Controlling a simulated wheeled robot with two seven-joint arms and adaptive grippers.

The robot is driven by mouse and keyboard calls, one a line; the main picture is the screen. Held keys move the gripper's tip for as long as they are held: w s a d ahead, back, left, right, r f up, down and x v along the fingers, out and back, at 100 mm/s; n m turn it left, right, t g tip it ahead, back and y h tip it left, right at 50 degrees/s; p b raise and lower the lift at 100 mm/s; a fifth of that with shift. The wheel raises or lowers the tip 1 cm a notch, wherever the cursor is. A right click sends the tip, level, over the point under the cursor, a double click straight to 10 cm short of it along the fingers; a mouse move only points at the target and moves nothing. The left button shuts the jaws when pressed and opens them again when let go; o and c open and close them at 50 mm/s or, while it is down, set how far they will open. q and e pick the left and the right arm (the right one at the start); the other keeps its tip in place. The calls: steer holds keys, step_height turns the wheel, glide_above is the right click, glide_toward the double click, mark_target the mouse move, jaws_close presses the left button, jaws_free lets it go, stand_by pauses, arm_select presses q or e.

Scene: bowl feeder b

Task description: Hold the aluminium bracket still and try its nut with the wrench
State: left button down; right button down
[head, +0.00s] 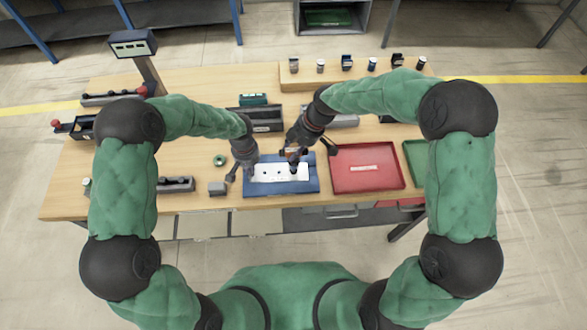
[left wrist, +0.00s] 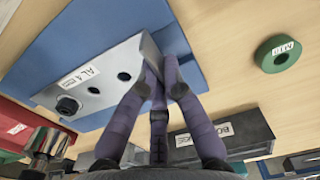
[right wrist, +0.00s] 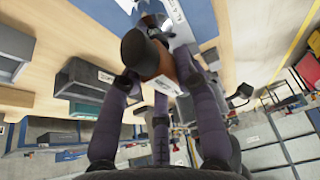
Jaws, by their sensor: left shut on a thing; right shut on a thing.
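The aluminium bracket (head: 270,173), a pale plate with holes and a label, lies on a blue mat (head: 253,188). It also shows in the left wrist view (left wrist: 108,72). Its dark nut (left wrist: 68,105) stands at the end away from my left gripper; no wrench shows on it there. My left gripper (head: 245,165) is shut on the bracket's near end, at its raised edge. My right gripper (head: 294,150) is shut on the wrench (right wrist: 178,68), whose orange and black part shows between the fingers, above the mat's back edge.
A red tray (head: 345,185) lies right of the mat, with a green tray (head: 408,147) beyond. A green ring (head: 220,160) and a grey block (head: 217,188) lie left. Dark bins (head: 267,127) stand behind. Small bottles (head: 320,66) line a raised shelf at the back.

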arm_select(q)
steer(key=c, duration=1.3)
jaws_free()
steer(key=shift+r, duration=0.1)
step_height(320, 180, up, 12)
steer(key=a, duration=0.8)
steer(key=shift+w, duration=0.2)
